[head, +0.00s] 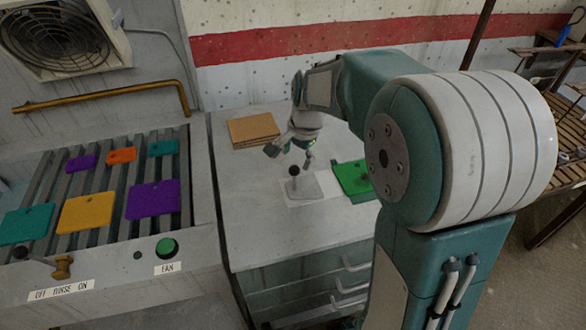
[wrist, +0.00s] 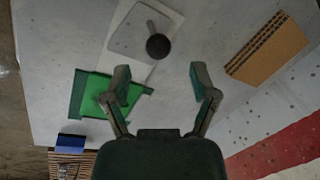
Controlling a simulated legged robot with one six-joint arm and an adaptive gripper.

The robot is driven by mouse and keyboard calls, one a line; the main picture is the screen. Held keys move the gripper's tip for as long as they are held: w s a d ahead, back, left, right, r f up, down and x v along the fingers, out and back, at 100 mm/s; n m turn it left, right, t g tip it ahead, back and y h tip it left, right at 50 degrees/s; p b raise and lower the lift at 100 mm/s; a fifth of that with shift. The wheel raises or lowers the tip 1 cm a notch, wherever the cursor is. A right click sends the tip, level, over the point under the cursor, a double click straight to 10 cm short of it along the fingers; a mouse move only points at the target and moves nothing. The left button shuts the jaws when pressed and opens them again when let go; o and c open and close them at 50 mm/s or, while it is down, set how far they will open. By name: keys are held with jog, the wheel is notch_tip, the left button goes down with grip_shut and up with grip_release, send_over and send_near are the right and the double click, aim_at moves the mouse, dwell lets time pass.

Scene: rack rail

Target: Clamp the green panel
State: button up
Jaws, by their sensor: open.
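The green panel (head: 351,177) lies on the grey worktop, partly hidden behind my arm in the head view. In the wrist view the green panel (wrist: 97,88) sits on a darker green piece, with my left finger overlapping it. A grey plate (head: 306,187) with a dark upright knob (head: 294,170) lies beside it on a pale sheet; the knob also shows in the wrist view (wrist: 158,46). My gripper (head: 290,157) is open and empty above the worktop near the knob. In the wrist view the knob lies beyond the gap between my fingertips (wrist: 159,76).
A brown slab (head: 253,130) lies at the worktop's back left. A slatted rack (head: 98,188) on the left holds several coloured panels; a lever (head: 40,261) and green button (head: 167,248) are at its front. The worktop's front left is clear.

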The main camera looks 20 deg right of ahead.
aim_at(296, 166)
jog(key=f, duration=0.4)
jog(key=shift+w+f, duration=0.25)
jog(key=shift+w, duration=0.1)
jog(key=shift+w+a+f, duration=0.1)
jog(key=shift+a+f, duration=0.15)
jog(key=shift+f, duration=0.45)
jog(key=shift+d, duration=0.1)
grip_shut()
